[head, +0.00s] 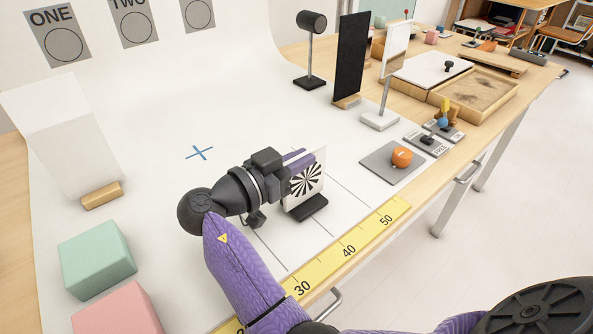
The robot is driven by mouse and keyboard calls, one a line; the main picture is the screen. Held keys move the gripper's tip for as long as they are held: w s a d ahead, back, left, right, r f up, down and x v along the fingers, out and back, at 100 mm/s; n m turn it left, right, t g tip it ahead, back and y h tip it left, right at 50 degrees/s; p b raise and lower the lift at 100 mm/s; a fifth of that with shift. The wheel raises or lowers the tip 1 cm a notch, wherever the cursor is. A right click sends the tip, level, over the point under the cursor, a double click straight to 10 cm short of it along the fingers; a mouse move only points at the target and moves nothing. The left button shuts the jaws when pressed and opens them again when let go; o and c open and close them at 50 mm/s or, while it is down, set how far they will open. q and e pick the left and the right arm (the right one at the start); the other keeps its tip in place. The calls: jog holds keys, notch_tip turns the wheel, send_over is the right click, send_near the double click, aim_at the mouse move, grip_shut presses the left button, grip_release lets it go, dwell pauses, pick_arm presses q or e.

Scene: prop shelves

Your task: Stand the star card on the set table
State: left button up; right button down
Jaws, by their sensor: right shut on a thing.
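The star card (308,181) is a white card with a black-and-white radial star and a black foot. It is upright at the middle of the white set table (150,130). My right gripper (297,160) comes in from the left side of the card and is shut on it near its upper part. The gripper partly covers the card's left edge. I cannot tell whether the foot touches the table or is just above it. My left gripper is not in view.
A blue cross (200,153) marks bare white surface left of the gripper. A yellow ruler (345,250) runs along the front edge. An orange knob (401,156) on a grey plate is to the right. Green (96,258) and pink (118,310) blocks are at lower left.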

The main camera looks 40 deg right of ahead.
jog(key=shift+f, duration=0.2)
jog(key=shift+f, duration=0.3)
jog(key=c, duration=0.7)
grip_release()
jog(key=shift+r, duration=0.1)
